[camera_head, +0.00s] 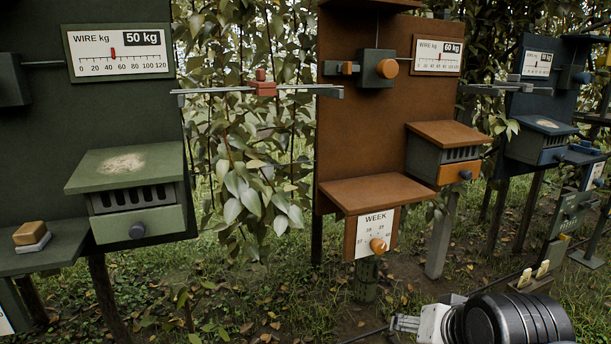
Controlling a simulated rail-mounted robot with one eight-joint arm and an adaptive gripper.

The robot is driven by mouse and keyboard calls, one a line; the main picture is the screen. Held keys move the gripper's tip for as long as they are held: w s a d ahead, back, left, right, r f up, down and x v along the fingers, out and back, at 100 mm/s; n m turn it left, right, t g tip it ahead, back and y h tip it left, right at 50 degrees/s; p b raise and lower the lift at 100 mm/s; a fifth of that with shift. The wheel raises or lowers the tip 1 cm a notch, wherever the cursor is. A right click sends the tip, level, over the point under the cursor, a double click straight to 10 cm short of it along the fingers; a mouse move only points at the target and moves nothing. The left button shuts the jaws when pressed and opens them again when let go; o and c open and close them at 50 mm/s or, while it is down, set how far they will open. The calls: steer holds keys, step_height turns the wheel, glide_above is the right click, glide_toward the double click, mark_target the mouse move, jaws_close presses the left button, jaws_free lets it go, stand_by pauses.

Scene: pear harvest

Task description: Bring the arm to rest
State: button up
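My arm shows at the bottom right as a dark, ribbed, rounded part, cut off by the lower edge. A pale grey piece joins its left side. What looks like my gripper (404,323) is the small silvery end pointing left, low over the ground. Its fingers are too small to tell open from shut. I see nothing clearly held in it.
A green station (120,170) stands left with a yellow block (28,234) on its shelf. A brown station (360,120) with a week dial (377,245) stands in the middle, blue ones (540,110) at right. Wires and leafy branches (250,180) run between. Grass lies in front.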

steer(key=s+n+g, duration=0.1)
steer(key=s+n, duration=0.2)
steer(key=s, duration=0.2)
step_height(320, 180, up, 18)
steer(key=p, duration=1.8)
steer(key=shift+w+d+h, duration=0.15)
steer(key=shift+d+h, duration=0.15)
steer(key=shift+d, duration=0.1)
steer(key=shift+f, duration=0.1)
steer(key=shift+c, duration=0.5)
